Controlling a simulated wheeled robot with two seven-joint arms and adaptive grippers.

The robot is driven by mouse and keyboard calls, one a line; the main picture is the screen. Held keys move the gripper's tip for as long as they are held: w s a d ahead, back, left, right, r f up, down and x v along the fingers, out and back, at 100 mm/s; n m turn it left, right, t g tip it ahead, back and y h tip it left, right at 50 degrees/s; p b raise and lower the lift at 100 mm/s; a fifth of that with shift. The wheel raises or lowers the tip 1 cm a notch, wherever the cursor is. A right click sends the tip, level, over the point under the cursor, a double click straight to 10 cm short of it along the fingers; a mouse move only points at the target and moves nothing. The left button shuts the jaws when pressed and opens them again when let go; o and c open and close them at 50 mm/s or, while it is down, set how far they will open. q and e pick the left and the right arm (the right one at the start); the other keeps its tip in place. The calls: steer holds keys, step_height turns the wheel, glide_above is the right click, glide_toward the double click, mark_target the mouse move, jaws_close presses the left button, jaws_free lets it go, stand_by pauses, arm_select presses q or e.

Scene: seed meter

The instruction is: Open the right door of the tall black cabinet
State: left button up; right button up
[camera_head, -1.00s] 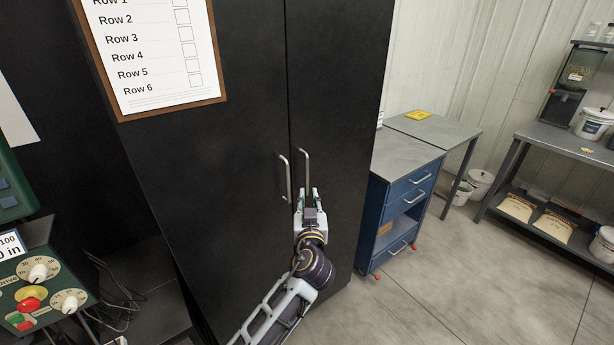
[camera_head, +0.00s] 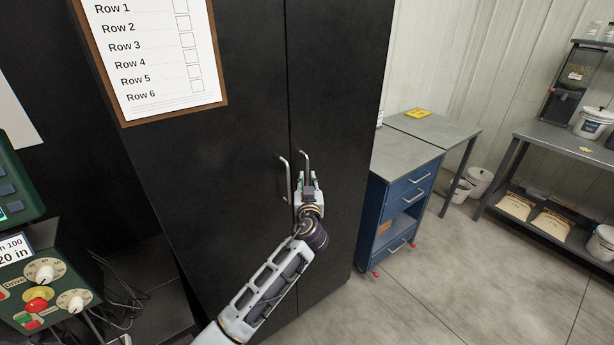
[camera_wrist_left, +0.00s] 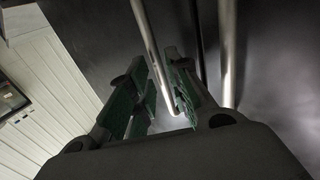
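The tall black cabinet (camera_head: 215,200) stands ahead with both doors shut. Its right door (camera_head: 338,110) carries a vertical metal bar handle (camera_head: 304,160), just right of the seam. The left door's handle (camera_head: 286,180) is beside it. My left gripper (camera_head: 307,181) is open at the right door's handle and hides its lower part. In the left wrist view, the right door's handle (camera_wrist_left: 148,45) runs between my two green-padded fingers (camera_wrist_left: 160,92), and the left door's handle (camera_wrist_left: 228,50) lies outside them. I cannot tell whether a pad touches the bar. My right gripper is not in view.
A blue drawer cart (camera_head: 392,205) stands close to the cabinet's right side. A grey shelf table (camera_head: 555,150) is farther right. A green control box (camera_head: 42,285) stands at lower left. The concrete floor (camera_head: 440,270) in front of the cart is clear.

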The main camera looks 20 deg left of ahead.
mark_target(307, 178)
arm_select(q)
steer(key=shift+x, duration=1.55)
jaws_close()
